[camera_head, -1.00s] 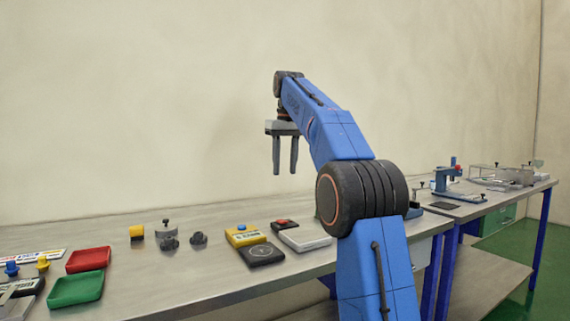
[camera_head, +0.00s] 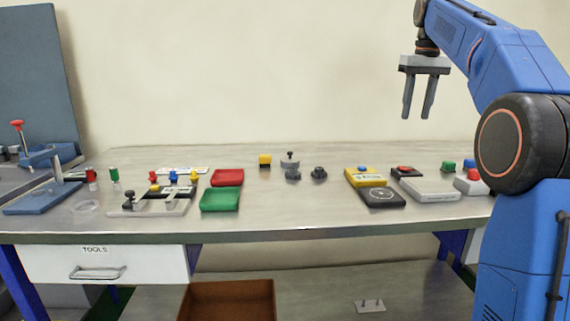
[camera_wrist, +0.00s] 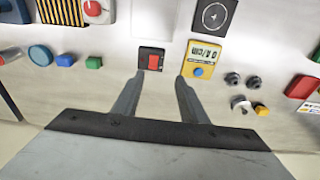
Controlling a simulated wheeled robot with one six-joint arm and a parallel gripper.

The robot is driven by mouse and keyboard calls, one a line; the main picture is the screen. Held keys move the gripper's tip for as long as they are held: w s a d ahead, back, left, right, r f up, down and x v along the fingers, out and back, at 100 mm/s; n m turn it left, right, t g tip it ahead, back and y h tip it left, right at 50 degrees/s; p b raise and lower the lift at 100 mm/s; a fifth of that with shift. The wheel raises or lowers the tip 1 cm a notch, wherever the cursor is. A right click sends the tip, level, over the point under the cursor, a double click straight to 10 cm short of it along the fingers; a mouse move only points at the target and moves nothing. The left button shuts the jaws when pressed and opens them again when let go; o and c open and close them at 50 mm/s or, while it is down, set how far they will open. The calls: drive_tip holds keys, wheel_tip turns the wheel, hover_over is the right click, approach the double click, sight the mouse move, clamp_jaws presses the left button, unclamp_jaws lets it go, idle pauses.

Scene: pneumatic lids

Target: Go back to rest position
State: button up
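My gripper (camera_head: 417,116) is raised above the right part of the table (camera_head: 330,212), fingers pointing down, in the head view. Its two grey fingers stand apart with nothing between them. In the wrist view my gripper (camera_wrist: 160,77) is also empty, high over the table. A black device with a red part (camera_wrist: 152,59) and a yellow device with a display (camera_wrist: 202,58) lie below, beyond the fingertips. The gripper touches nothing.
Red (camera_head: 227,177) and green (camera_head: 220,199) trays, a yellow block (camera_head: 265,160) and small dark parts (camera_head: 319,173) stand mid-table. A brown bin (camera_head: 228,300) sits below. The table's front strip is clear.

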drive_tip(key=s+a+f+t, duration=0.1)
drive_tip(key=s+a+f, duration=0.35)
drive_tip(key=s, duration=0.55)
drive_tip(key=s+a+f+t, duration=0.1)
drive_tip(key=s+a+f, duration=0.2)
drive_tip(key=s+f, duration=1.2)
drive_tip(key=s+a+f+t, duration=0.1)
drive_tip(key=s+a+f, duration=0.3)
drive_tip(key=s+f, duration=1)
wheel_tip(320, 180, down, 3)
drive_tip(key=shift+s+f, duration=0.2)
drive_tip(key=shift+s, duration=0.15)
